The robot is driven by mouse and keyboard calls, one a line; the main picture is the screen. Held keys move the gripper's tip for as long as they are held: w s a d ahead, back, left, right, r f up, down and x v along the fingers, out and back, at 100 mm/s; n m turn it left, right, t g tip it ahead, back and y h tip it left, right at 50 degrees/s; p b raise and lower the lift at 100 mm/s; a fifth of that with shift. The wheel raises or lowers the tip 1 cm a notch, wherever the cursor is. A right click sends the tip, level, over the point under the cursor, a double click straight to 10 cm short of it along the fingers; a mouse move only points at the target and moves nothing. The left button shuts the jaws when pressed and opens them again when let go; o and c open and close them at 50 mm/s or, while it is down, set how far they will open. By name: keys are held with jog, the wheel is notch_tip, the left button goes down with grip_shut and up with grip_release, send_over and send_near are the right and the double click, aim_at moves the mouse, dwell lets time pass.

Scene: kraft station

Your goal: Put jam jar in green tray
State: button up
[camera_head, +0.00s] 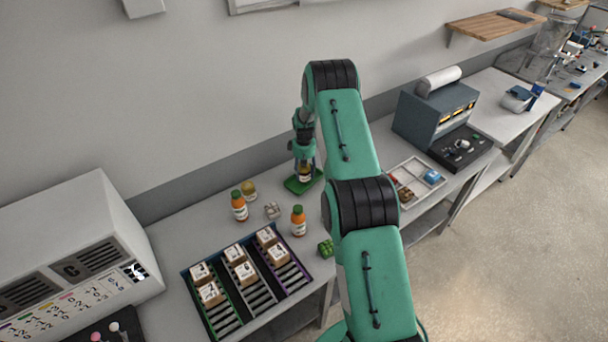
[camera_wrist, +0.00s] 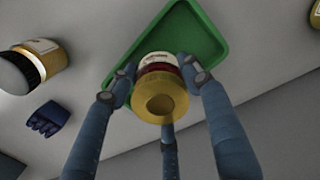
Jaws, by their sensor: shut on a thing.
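The jam jar (camera_wrist: 160,90) has a yellow lid, a white label and dark red contents. My gripper (camera_wrist: 160,82) is shut around it, with fingers on both sides and a third below in the wrist view. In the head view my gripper (camera_head: 304,166) points down over the green tray (camera_head: 291,185), and the jar (camera_head: 304,178) shows beneath it. In the wrist view the green tray (camera_wrist: 205,50) lies behind the jar, which overlaps its near edge. I cannot tell whether the jar touches the tray floor.
A rack (camera_head: 222,318) of small boxes is nearer. A pale sorting tray (camera_head: 411,171) and grey machine (camera_head: 434,112) are right.

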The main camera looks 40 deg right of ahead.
jog(key=shift+f, duration=0.7)
jog(key=shift+f, duration=0.15)
jog(key=o, duration=1.6)
jog(key=shift+r, duration=0.2)
jog(key=shift+r+b, duration=0.8)
jog(key=shift+r, duration=5.15)
jog(key=shift+r, duration=0.1)
